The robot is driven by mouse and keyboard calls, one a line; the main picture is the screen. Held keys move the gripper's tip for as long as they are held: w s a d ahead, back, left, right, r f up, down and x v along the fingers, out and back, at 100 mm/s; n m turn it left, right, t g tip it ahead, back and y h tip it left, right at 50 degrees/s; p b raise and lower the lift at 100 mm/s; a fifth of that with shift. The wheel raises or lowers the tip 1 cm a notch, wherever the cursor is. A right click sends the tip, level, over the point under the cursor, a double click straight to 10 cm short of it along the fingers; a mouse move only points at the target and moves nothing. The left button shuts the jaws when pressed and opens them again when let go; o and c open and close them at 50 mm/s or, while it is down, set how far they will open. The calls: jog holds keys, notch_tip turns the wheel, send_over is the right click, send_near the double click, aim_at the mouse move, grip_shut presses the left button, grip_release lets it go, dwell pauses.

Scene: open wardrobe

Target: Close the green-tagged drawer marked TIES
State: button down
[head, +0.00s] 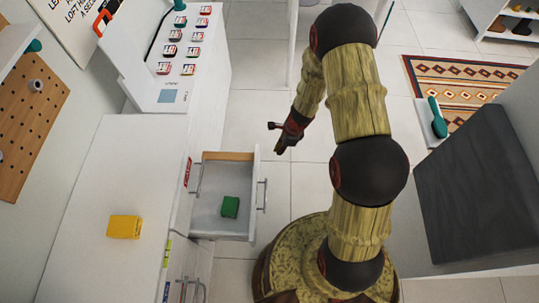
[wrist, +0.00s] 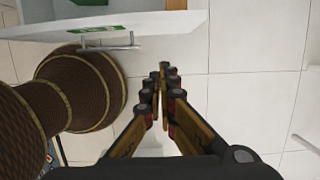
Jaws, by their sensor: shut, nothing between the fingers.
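The open drawer (head: 222,222) sticks out from the white cabinet, with a green block (head: 229,207) lying inside. Its front panel (wrist: 165,22) shows in the wrist view with a green tag (wrist: 103,29) and a bar handle (wrist: 112,47); the tag's lettering is too small to read. The handle also shows in the head view (head: 264,195). My gripper (head: 277,138) is shut and empty, beyond the drawer's far front corner and apart from it. In the wrist view, the closed fingers (wrist: 165,75) are in front of the panel, to the right of the handle, with floor behind them.
A yellow block (head: 124,227) lies on the white cabinet top (head: 95,190). Below are other handles (head: 190,290) and a yellow-green tag (head: 167,252); a red tag (head: 187,172) is beside the drawer. A dark grey panel (head: 480,190) stands at right.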

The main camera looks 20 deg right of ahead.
jog(key=w+a+f+b, duration=0.2)
jog(key=a+f+b, duration=0.2)
jog(key=f, duration=0.5)
jog(key=shift+a, duration=1)
jog(key=shift+f, duration=0.1)
jog(key=w+a+p, duration=0.4)
jog(key=a+p, duration=0.1)
jog(key=a, duration=0.5)
jog(key=w+a+p, duration=0.3)
jog(key=a+p, duration=0.2)
jog(key=a, duration=0.6)
jog(key=shift+w, duration=0.35)
